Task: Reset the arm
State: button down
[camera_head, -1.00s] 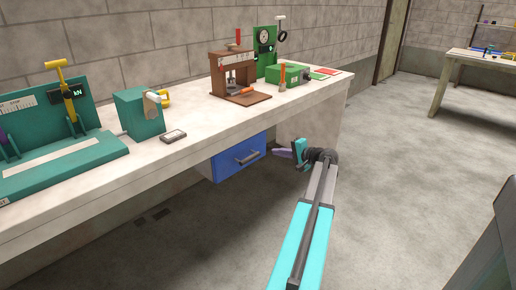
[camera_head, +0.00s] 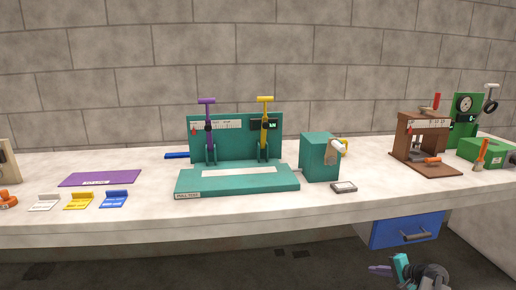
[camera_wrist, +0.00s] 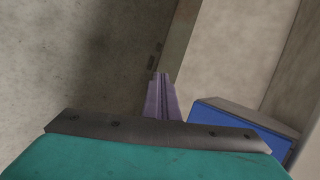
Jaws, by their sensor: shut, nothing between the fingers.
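My gripper (camera_head: 380,270) is at the lower right of the head view, in front of the bench and below its top. Its purple fingers are together and hold nothing. In the wrist view the closed fingers (camera_wrist: 162,98) point at the floor and the bench's underside. A blue drawer (camera_head: 405,229) under the bench is close by; it also shows at the right of the wrist view (camera_wrist: 235,122). Most of my arm is out of the head view.
The bench (camera_head: 290,212) carries a teal two-lever stand (camera_head: 238,180), a teal box (camera_head: 320,158), a brown press (camera_head: 425,146) and a green gauge unit (camera_head: 465,118). A purple mat (camera_head: 100,179) and small coloured pieces lie at left. Floor (camera_head: 200,270) in front looks clear.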

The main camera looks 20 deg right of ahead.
jog(key=s+a+f+n+g+y, duration=0.1)
jog(key=a+f+n+g, duration=0.15)
jog(key=a+f, duration=0.7)
jog(key=a+f+n+g+y, duration=0.1)
jog(key=a+f+n+g, duration=0.3)
jog(key=a, duration=1)
jog(key=s+a+f+n+g+y, duration=0.1)
jog(key=a+f+g, duration=0.1)
jog(key=a+f, duration=0.8)
jog(key=s+a+f+n+g+h, duration=0.3)
jog(key=s+a+f+n, duration=0.15)
jog(key=s+a, duration=0.6)
jog(key=s+a+f+n+g+h, duration=0.25)
jog(key=s+a+n+g, duration=0.2)
jog(key=s+a, duration=0.6)
jog(key=s+r+p, duration=0.3)
jog(key=r+p, duration=0.9)
jog(key=r, duration=0.1)
jog(key=shift+d+y+p, duration=0.35)
jog(key=shift+p, duration=0.05)
jog(key=shift+s+r, duration=0.1)
